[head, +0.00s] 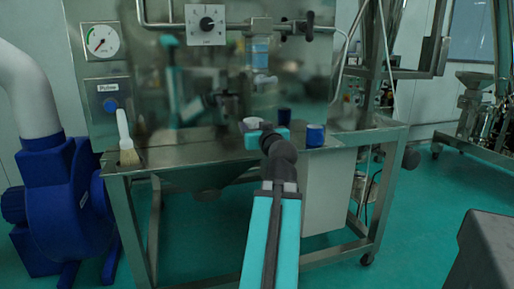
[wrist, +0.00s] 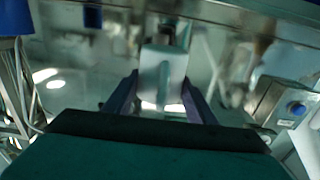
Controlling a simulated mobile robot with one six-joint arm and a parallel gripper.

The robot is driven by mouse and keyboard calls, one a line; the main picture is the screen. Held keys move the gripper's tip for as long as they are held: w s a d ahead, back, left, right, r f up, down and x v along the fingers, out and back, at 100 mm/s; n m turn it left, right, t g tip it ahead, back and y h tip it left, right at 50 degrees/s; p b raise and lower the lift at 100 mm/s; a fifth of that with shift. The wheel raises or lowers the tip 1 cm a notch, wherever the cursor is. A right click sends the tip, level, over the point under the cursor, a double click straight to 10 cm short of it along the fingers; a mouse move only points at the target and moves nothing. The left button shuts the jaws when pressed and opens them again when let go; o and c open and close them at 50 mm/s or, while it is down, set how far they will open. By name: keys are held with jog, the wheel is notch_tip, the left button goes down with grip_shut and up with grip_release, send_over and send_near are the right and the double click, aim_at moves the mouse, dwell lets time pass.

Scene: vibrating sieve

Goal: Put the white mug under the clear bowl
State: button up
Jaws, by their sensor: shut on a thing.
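The white mug (head: 251,122) is at the end of my arm in the head view, just above the steel table top. My gripper (head: 262,131) is shut on it. In the wrist view the white mug (wrist: 163,72) sits between the two dark fingers of my gripper (wrist: 160,95). A clear, bluish vessel (head: 260,53), which looks like the clear bowl, hangs below the pipework in front of the steel panel, above the mug in the picture. Whether the mug touches the table is hard to tell.
A blue mug (head: 315,136) stands on the steel table (head: 190,150) to the right of my gripper. A brush (head: 125,140) is at the table's left end. The shiny panel (head: 225,85) behind shows reflections. A blue blower (head: 65,190) stands on the left.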

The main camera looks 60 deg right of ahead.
jog(key=shift+w+f, duration=0.15)
jog(key=shift+f, duration=0.05)
jog(key=shift+d+p, duration=0.2)
jog(key=shift+p, duration=0.15)
